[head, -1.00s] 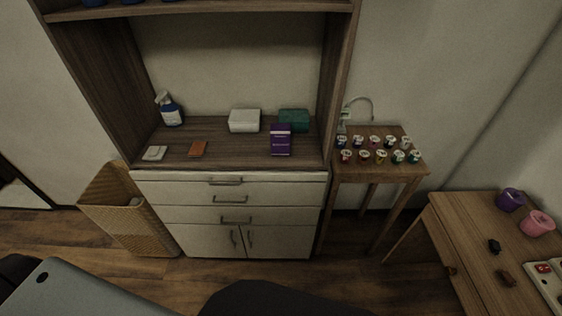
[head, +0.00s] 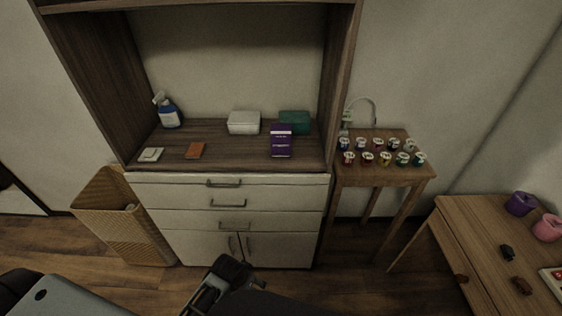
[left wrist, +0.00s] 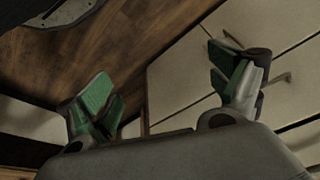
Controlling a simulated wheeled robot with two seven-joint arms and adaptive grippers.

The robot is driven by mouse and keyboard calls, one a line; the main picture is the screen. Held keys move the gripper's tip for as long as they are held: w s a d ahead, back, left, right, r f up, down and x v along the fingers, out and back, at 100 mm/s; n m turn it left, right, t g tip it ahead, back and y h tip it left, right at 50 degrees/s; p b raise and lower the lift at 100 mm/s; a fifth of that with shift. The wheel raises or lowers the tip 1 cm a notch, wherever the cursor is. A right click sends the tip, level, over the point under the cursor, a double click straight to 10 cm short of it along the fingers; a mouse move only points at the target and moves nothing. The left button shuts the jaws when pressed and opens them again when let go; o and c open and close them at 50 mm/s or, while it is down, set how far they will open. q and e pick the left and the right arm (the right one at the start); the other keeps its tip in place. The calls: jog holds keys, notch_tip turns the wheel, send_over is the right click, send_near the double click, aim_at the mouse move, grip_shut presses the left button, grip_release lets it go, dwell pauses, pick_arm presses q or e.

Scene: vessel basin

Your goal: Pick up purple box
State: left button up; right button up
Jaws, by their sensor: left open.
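The purple box (head: 281,141) stands upright near the front right of the cabinet's wooden shelf in the head view. It has white lettering and stands in front of a green box. My left gripper (left wrist: 165,85) is open and empty in the left wrist view, its green-padded fingers spread wide apart. There it is over the floor beside pale drawer fronts, and the purple box is not in that view. At the bottom of the head view, a dark gripper part (head: 222,283) shows low in front of the cabinet doors, well below the box. My right gripper is not in view.
On the shelf are a green box (head: 295,122), a white box (head: 244,122), a spray bottle (head: 168,112), an orange-brown item (head: 195,151) and a small pale item (head: 151,154). Cabinet side walls flank the shelf. A side table (head: 387,174) with several cups stands right; a wicker basket (head: 112,222) stands left.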

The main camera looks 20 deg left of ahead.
pick_arm(q)
jog(key=w+r+n+t+y+b, duration=0.15)
jog(key=w+r, duration=0.25)
jog(key=r, duration=0.6)
jog(key=n+t+y+b, duration=0.1)
jog(key=n+t+y, duration=0.3)
jog(key=t, duration=0.9)
send_near(281, 138)
jog(key=p+x, duration=0.1)
jog(key=x, duration=0.5)
jog(key=shift+a+r, duration=0.1)
jog(key=shift+a, duration=0.05)
jog(key=shift+w+a, duration=0.15)
jog(key=shift+w, duration=0.3)
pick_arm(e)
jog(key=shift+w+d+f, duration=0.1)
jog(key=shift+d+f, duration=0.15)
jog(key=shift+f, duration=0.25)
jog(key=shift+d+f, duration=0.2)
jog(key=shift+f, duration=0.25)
pick_arm(q)
jog(key=shift+w, duration=0.15)
